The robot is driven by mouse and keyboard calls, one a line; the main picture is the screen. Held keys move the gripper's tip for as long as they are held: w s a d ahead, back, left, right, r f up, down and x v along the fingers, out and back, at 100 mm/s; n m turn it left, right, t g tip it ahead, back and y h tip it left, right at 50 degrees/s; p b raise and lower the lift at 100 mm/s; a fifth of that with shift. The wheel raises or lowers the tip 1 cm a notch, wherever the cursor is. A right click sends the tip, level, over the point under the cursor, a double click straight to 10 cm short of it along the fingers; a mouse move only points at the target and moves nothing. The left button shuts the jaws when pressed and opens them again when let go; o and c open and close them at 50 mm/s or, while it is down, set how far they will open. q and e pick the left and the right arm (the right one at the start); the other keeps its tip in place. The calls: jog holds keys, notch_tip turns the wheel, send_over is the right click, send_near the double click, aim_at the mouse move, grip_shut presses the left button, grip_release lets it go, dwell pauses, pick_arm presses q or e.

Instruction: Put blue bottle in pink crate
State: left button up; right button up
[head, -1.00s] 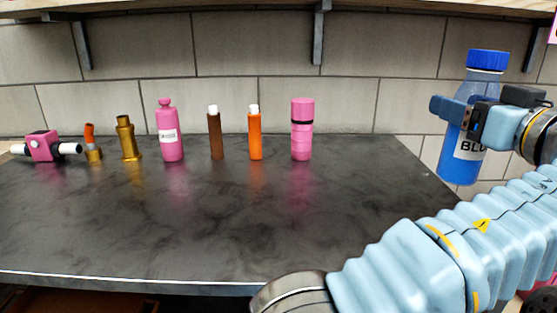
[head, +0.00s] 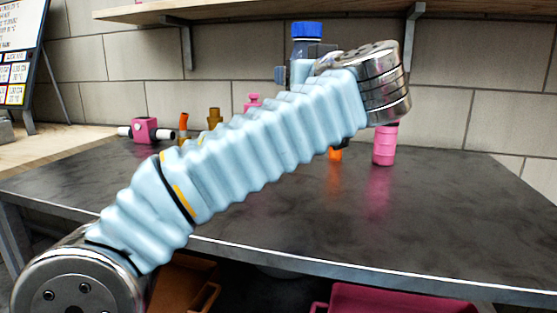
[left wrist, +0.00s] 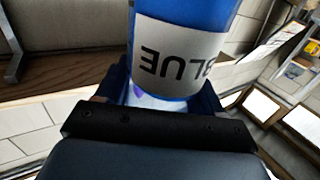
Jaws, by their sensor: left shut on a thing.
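The blue bottle (head: 306,46) has a blue cap and a clear neck. It is upright, held high above the table in the head view, with its lower part hidden behind my arm. My left gripper (head: 300,70) is shut on it. In the left wrist view the bottle (left wrist: 180,55) fills the space between the fingers, its white label reading "BLUE" upside down. The pink crate (head: 400,299) shows only partly, below the table's front edge at the bottom of the head view. My right gripper is not in view.
The dark table (head: 440,215) holds a pink cylinder (head: 384,146), a pink-and-white part (head: 145,130) and other items partly hidden by my arm. An orange crate (head: 180,287) sits below the table, left of the pink one. A shelf (head: 230,10) runs above.

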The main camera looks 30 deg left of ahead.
pick_arm(q)
jog(key=w+a+f, duration=0.2)
jog(key=w+f, duration=0.3)
jog(key=f, duration=0.1)
jog(key=w+a+f, duration=0.3)
jog(key=w+f, duration=0.3)
jog(key=shift+w+a+f+b, duration=0.2)
jog(key=shift+w+a+b, duration=0.1)
jog(key=shift+b, duration=0.15)
jog(key=shift+f, duration=0.2)
jog(key=o, duration=0.8)
jog(key=shift+b, duration=0.3)
jog(key=o, duration=0.5)
jog(key=shift+c, duration=0.2)
